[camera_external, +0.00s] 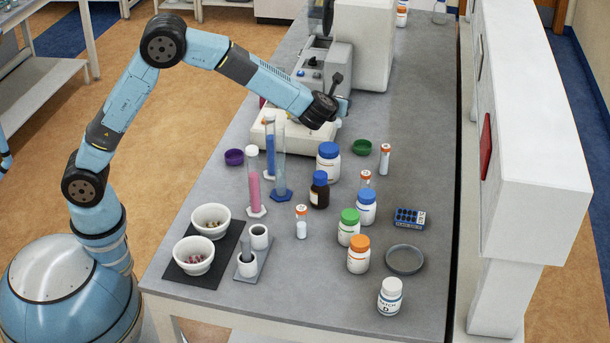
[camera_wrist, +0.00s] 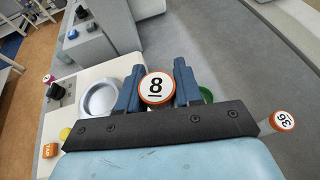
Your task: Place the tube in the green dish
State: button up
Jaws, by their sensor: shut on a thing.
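My gripper (camera_external: 341,106) is up over the right side of the white instrument, a little behind and left of the green dish (camera_external: 362,147). In the wrist view its two blue fingers (camera_wrist: 158,82) are shut on a tube, whose orange-rimmed white cap (camera_wrist: 156,89) reads 8. The tube's body is hidden below the cap, and I cannot make it out in the external view. The green dish lies on the grey bench and looks empty. In the wrist view only a green sliver of it (camera_wrist: 207,95) shows, just right of the right finger.
An orange-capped tube (camera_external: 385,158) stands right of the green dish; its cap, marked 36, shows in the wrist view (camera_wrist: 284,121). A blue-capped jar (camera_external: 328,164) stands in front. A purple dish (camera_external: 234,157) and tall cylinders are left. The white instrument (camera_external: 262,130) is beside my gripper.

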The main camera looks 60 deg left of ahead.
jog(key=shift+w+d+f, duration=0.3)
jog(key=shift+w+f, duration=1.15)
jog(key=shift+f, duration=0.35)
jog(key=shift+w+d+f, duration=0.3)
jog(key=shift+w+f, duration=1.2)
jog(key=shift+f, duration=0.3)
jog(key=shift+w+d+f, duration=0.3)
jog(key=shift+w+f, duration=1.15)
jog(key=shift+f, duration=0.35)
jog(key=o, duration=1)
